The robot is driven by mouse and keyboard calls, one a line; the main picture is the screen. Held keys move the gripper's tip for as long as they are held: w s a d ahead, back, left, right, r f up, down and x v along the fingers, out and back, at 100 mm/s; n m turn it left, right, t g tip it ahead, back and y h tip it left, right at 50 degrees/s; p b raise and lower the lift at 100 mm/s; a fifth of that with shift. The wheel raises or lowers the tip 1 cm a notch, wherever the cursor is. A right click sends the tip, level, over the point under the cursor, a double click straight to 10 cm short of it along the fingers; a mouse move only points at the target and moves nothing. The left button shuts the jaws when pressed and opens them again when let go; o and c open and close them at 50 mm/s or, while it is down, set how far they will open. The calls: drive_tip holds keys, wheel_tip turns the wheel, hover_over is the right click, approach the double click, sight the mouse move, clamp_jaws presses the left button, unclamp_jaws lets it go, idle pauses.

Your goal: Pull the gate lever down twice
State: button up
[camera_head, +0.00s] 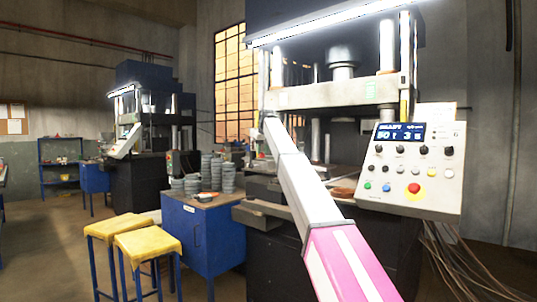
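A long white and pink arm, which looks like mine, reaches from the bottom right up and left across the front of the large press (335,93). Its far end lies at the left side of the press, just below the pale crossbeam. No gripper fingers can be made out there. I cannot pick out a gate lever for certain; the arm covers part of the press front. A control panel (412,165) with a lit display, small knobs and a red button is on the right of the press.
A blue cabinet (188,240) with stacks of grey discs (205,177) on top stands left of the press. Two yellow-topped stools (148,246) stand in front of it. Loose cables (455,262) hang at lower right. A second press (150,125) is farther back. The floor at left is clear.

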sight(262, 156)
wheel_tip(262, 156, down, 6)
drive_tip(key=shift+w+d+f, duration=0.1)
drive_tip(key=shift+d+f, duration=0.05)
idle(1.0)
drive_tip(key=shift+r, duration=5.55)
drive_tip(key=shift+f, duration=0.1)
